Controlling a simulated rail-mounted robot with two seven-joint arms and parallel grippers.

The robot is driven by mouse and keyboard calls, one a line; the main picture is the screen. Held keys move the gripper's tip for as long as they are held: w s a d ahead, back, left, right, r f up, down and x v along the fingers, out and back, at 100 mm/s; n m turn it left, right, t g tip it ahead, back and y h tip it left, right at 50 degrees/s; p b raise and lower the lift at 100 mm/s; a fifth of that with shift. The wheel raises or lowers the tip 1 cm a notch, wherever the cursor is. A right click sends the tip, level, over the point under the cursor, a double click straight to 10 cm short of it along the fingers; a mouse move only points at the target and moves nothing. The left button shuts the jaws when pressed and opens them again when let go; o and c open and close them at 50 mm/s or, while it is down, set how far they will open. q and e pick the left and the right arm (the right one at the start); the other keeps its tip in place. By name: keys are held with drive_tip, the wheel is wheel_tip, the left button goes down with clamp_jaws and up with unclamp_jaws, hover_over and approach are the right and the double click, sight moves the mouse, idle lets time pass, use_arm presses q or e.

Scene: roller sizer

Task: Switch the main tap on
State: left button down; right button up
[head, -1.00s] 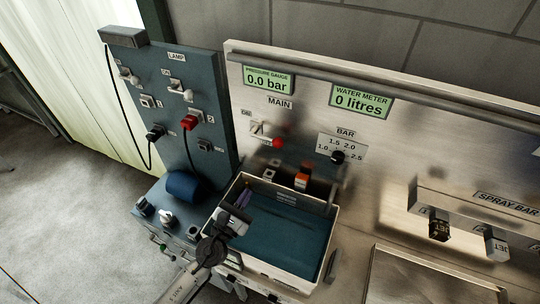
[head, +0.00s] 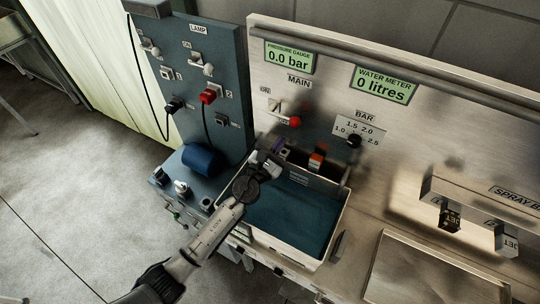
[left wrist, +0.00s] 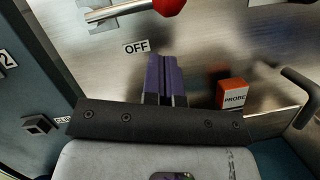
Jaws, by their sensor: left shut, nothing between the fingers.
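The main tap (head: 294,122) is a metal lever with a red knob on the steel panel, under the MAIN label (head: 298,82). An ON label (head: 265,91) sits at its upper left. In the left wrist view its red knob (left wrist: 168,6) and rod show at the top edge, above the OFF label (left wrist: 135,47); the knob is cut off. My left gripper (head: 274,155) is below the tap, apart from it, above the back left of the white bin. Its purple fingers (left wrist: 166,78) are shut and empty, pointing at the panel. My right gripper is out of view.
The orange probe block (head: 317,160) and the black bar knob (head: 354,141) are right of my left gripper. The blue lamp panel (head: 205,80) stands to the left. The white bin (head: 337,222) is below. The pressure gauge (head: 289,56) reads 0.0 bar; the water meter (head: 384,84) reads 0 litres.

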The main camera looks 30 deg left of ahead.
sight(283, 117)
use_arm(q)
drive_tip(key=shift+w+d+r+p, duration=0.2)
drive_tip(key=shift+w+r+p, duration=0.1)
drive_tip(key=shift+r, duration=0.25)
drive_tip(key=shift+w+d+r+p, duration=0.2)
drive_tip(key=shift+r+p, duration=0.15)
drive_tip(key=shift+r, duration=0.15)
drive_tip(key=shift+w+d+r+p, duration=0.2)
drive_tip(key=shift+w+r+p, duration=0.1)
drive_tip(key=shift+r, duration=0.25)
drive_tip(key=shift+s, duration=0.1)
drive_tip(key=shift+r+n, duration=0.25)
drive_tip(key=shift+n, duration=0.25)
